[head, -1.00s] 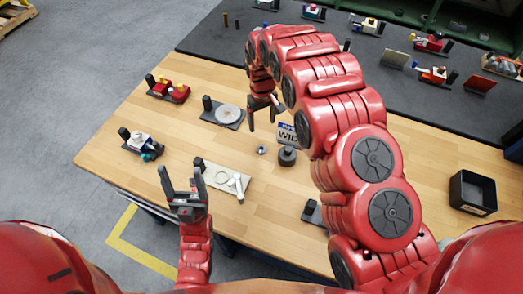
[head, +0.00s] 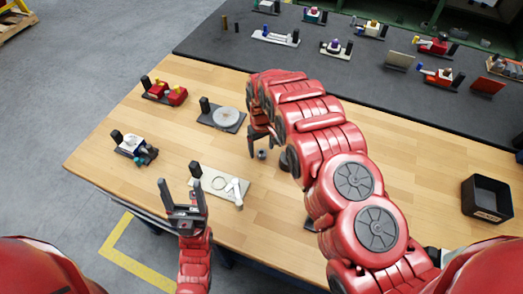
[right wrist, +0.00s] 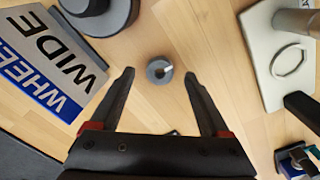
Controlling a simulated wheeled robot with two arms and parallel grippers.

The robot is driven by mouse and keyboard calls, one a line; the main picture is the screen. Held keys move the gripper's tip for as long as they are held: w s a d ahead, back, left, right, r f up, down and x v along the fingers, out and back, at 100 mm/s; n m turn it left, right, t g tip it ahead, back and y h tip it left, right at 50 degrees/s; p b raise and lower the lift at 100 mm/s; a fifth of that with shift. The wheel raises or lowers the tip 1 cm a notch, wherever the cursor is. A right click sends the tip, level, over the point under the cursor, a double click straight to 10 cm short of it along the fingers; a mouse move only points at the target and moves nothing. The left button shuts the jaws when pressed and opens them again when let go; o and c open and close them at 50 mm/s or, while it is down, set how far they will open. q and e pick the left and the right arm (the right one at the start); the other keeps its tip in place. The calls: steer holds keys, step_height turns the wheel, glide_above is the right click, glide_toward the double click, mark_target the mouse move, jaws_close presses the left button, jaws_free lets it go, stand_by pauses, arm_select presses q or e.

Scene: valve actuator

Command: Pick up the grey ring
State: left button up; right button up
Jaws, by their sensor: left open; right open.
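The small grey ring (head: 262,154) lies on the wooden table. In the right wrist view the ring (right wrist: 159,70) shows with its hole, between and a little beyond the fingertips. My right gripper (head: 264,149) is open and empty just above the ring, fingers pointing down at it; its fingers (right wrist: 159,76) are spread on both sides. My left gripper (head: 182,188) is open and empty at the table's front left edge, away from the ring.
A dark round part (right wrist: 98,12) and a "WHEEL WIDE" sign (right wrist: 48,62) are close to the ring. A pale plate (head: 210,180) with a flat ring and handle is left. A black box (head: 487,199) stands at right. The table's right middle is clear.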

steer(key=shift+f, duration=0.8)
jaws_close()
steer(key=shift+r, duration=0.25)
